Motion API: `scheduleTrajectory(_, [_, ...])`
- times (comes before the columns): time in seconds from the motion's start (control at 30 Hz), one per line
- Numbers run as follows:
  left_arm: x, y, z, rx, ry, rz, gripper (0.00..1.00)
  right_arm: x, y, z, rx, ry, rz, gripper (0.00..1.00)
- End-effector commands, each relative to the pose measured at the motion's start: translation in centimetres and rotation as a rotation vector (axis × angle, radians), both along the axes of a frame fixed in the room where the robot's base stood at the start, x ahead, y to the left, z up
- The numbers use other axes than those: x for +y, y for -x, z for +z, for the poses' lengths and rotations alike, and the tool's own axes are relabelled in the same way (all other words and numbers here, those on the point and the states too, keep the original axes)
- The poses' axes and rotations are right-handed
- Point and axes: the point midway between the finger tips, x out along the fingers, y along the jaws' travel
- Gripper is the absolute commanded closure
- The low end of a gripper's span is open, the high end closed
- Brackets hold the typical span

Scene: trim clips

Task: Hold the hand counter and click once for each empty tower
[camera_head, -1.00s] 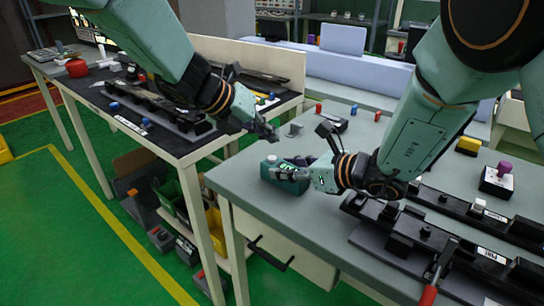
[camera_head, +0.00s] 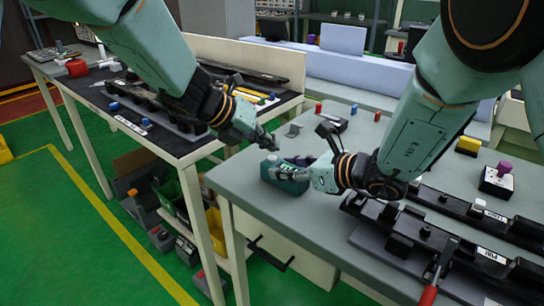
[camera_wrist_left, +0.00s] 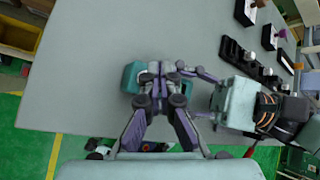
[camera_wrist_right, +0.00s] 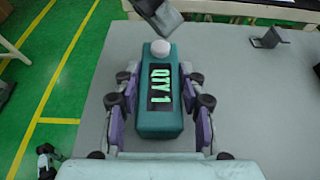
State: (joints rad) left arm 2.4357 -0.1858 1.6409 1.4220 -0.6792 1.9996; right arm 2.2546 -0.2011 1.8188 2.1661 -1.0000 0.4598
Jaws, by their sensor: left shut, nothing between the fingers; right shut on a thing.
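The hand counter is a teal box (camera_head: 289,184) at the near left of the grey table. Black rails with raised blocks (camera_head: 425,233) lie at right; one block carries a white cap (camera_head: 479,205).
A red-handled tool (camera_head: 430,293) lies by the near rail. A second table with a black mat (camera_head: 180,148) is at left.

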Motion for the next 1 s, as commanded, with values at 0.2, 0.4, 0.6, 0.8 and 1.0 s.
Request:
scheduleTrajectory(0.2, [0.0,0.0,0.02,0.0,0.0,0.0,1.0,0.0,0.01,-0.03,0.001,0.001,0.0,0.94])
scheduleTrajectory(0.4, [0.0,0.0,0.02,0.0,0.0,0.0,1.0,0.0,0.01,-0.03,0.001,0.001,0.0,0.94])
scheduleTrajectory(0.6, [0.0,0.0,0.02,0.0,0.0,0.0,1.0,-0.01,0.02,-0.04,0.001,0.001,0.0,0.94])
scheduleTrajectory(0.8, [0.0,0.0,-0.17,0.001,0.0,0.001,1.0,-0.01,0.02,-0.04,0.001,0.001,0.0,0.94])
scheduleTrajectory(1.0, [0.0,0.01,-0.81,0.0,0.0,0.0,1.0,-0.01,0.02,-0.04,0.001,0.001,0.0,0.94])
